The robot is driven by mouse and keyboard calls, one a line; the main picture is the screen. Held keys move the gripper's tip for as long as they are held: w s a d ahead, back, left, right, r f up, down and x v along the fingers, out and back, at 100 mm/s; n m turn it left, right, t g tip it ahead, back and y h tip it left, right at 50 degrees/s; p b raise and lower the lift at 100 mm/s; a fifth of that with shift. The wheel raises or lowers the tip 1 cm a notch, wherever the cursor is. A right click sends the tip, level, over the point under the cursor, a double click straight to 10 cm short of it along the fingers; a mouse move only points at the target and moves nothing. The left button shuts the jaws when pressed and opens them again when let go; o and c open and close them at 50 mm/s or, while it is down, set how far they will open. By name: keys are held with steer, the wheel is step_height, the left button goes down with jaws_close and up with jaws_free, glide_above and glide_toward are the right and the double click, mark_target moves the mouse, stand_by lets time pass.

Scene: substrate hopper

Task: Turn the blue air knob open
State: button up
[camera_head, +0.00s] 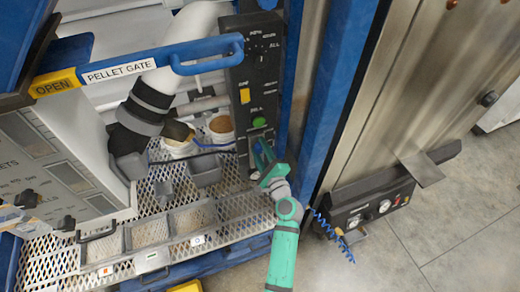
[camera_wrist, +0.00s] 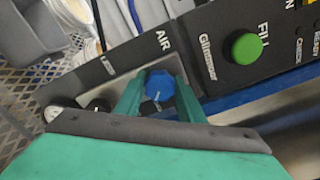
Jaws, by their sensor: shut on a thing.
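The blue air knob (camera_wrist: 160,86) sits on a light plate under the printed word AIR in the wrist view. My gripper (camera_wrist: 160,92) has its two green fingers on either side of the knob and is shut on it. A white mark shows on the knob's face. In the head view my green gripper (camera_head: 268,172) reaches the lower end of the black control panel (camera_head: 258,75). The knob is hard to make out there, largely hidden by the gripper.
A green FILL button (camera_wrist: 243,48) is on the panel right of the knob. A blue handle labelled PELLET GATE (camera_head: 205,50) crosses the upper left. Grey bins (camera_head: 205,168) stand on the mesh shelf (camera_head: 110,245). A blue post (camera_head: 335,80) stands right of the panel.

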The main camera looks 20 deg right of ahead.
steer(key=n, duration=0.4)
steer(key=shift+f, duration=0.1)
steer(key=n, duration=0.4)
steer(key=shift+n, duration=0.3)
steer(key=n, duration=0.4)
steer(key=shift+n, duration=0.3)
steer(key=n, duration=0.4)
steer(key=shift+n, duration=0.3)
steer(key=o, duration=1)
steer(key=shift+o, duration=0.2)
steer(key=s, duration=1.1)
steer(key=shift+d, duration=0.15)
